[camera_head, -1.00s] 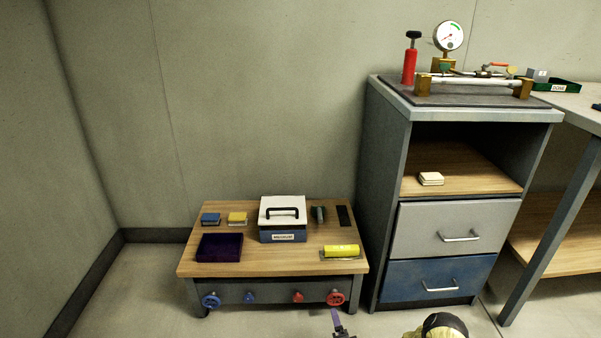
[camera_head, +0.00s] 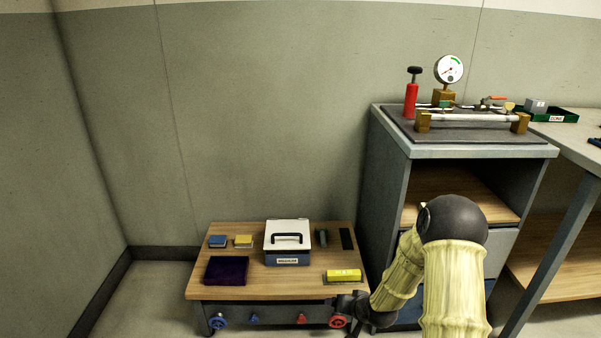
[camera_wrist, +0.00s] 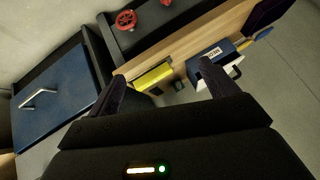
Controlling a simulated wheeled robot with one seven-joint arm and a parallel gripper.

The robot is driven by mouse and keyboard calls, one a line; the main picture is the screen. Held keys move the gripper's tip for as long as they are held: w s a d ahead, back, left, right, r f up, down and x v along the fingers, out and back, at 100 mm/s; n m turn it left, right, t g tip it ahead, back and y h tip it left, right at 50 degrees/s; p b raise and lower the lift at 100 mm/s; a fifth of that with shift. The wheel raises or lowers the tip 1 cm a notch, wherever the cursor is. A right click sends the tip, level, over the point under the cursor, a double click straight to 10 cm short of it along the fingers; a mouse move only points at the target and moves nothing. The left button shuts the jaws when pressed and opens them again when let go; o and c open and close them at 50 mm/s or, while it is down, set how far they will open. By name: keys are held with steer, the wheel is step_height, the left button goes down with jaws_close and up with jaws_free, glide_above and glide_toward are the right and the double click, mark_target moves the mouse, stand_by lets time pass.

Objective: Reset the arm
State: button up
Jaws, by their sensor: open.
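My gripper (camera_head: 350,306) is at the front right corner of the low wooden table (camera_head: 238,287), near the red valve wheel (camera_head: 339,321). My arm, in a yellowish sleeve, is bent in front of the cabinet. In the wrist view my gripper (camera_wrist: 163,74) has its two dark fingers spread apart with nothing held between them. Beyond the fingers are the yellow block (camera_wrist: 153,76) and the blue-and-white box (camera_wrist: 218,56), both apart from the fingers.
The cabinet (camera_head: 388,205) bears a pipe rig with a gauge (camera_head: 449,69) and a red cylinder (camera_head: 411,99). My arm hides much of its drawers. A dark purple tray (camera_head: 226,270) lies on the low table. Open floor (camera_head: 150,300) shows at the left.

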steer(key=s+d+r+n+g+h+p, duration=0.25)
steer(key=s+r+g+p, duration=0.35)
steer(key=s+r, duration=1.9)
step_height(320, 180, up, 38)
steer(key=w+t+p, duration=0.1)
steer(key=p, duration=3.8)
steer(key=shift+w+a+r+m, duration=0.2)
steer(key=shift+w+m, duration=0.15)
steer(key=shift+w, duration=0.05)
steer(key=shift+f+h, duration=0.1)
steer(key=shift+h, duration=0.15)
